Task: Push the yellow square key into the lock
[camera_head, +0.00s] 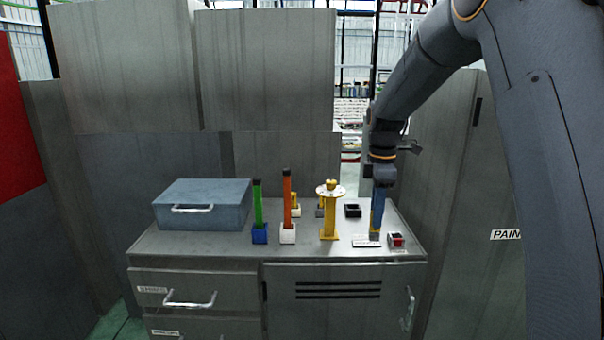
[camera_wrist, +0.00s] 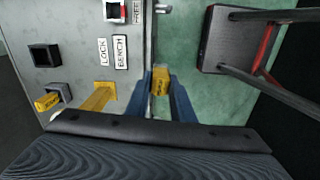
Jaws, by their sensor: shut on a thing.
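My gripper (camera_head: 376,226) points down at the bench's right front, its blue fingers shut on a yellow square key. The key (camera_wrist: 161,82) shows between the fingertips (camera_wrist: 163,88) in the wrist view, with dark marks on its face. There it appears over the green floor, just past the bench edge. A black square socket (camera_head: 353,211) stands on the bench behind and left of the gripper; it also shows in the wrist view (camera_wrist: 44,55). I cannot tell for sure that this is the lock. The key is apart from it.
A yellow stand (camera_head: 329,220) with a round white top is left of the gripper.

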